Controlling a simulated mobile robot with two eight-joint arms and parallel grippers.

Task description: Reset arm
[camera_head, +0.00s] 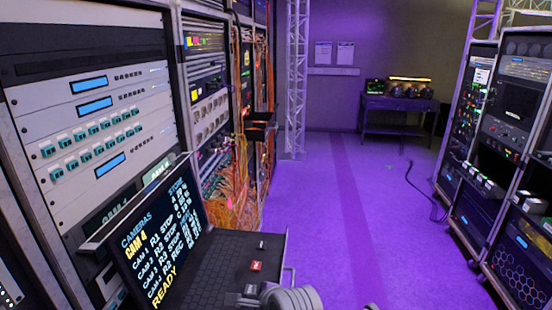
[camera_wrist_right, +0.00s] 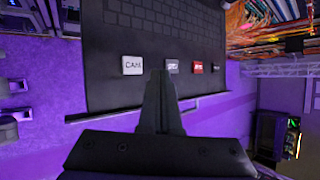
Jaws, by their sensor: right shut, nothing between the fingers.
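My right gripper (camera_wrist_right: 158,78) is shut and empty in the right wrist view. A white key marked CAM (camera_wrist_right: 132,65) is left of the fingertips. A grey key (camera_wrist_right: 172,66), a red key (camera_wrist_right: 197,67) and another dark key (camera_wrist_right: 218,68) are to the right. In the head view, part of my right arm shows at the bottom edge; its fingertips cannot be made out there. My left gripper is not in view.
A screen (camera_head: 158,245) listing cameras and READY stands behind the keyboard (camera_head: 212,285). Equipment racks (camera_head: 95,110) line the left, with orange cables (camera_head: 235,190). More racks (camera_head: 500,150) stand right. The purple floor (camera_head: 345,220) between is mostly clear; a cable (camera_head: 425,195) lies on it.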

